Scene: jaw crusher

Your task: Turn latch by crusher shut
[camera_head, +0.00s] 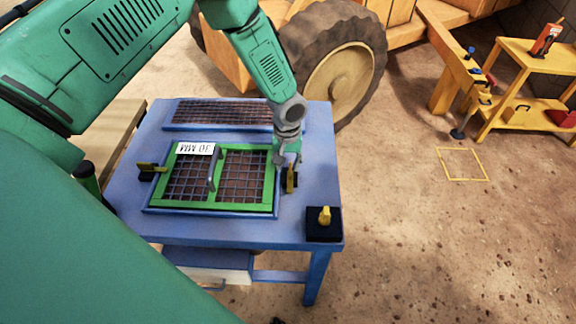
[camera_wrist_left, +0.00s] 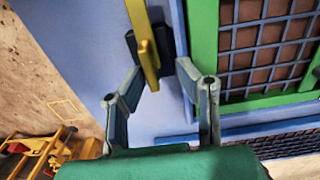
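A yellow latch (camera_head: 291,178) on a dark base stands on the blue crusher table (camera_head: 322,160), just right of the green-framed mesh screen (camera_head: 272,206). Its lever runs roughly along the screen's side edge. The latch also shows in the left wrist view (camera_wrist_left: 143,38), with its lower end between my fingertips. My left gripper (camera_head: 287,155) is just beyond the latch in the head view. In the wrist view it (camera_wrist_left: 159,72) is open, with one finger on each side of the lever; contact cannot be told. My right gripper is not in view.
A second yellow latch (camera_head: 147,166) is on the screen's left side, its lever turned toward the frame. The screen has a grey handle (camera_head: 215,170). A black box with a yellow knob (camera_head: 324,216) sits at the table's front right corner. A large wheel (camera_head: 343,78) stands behind.

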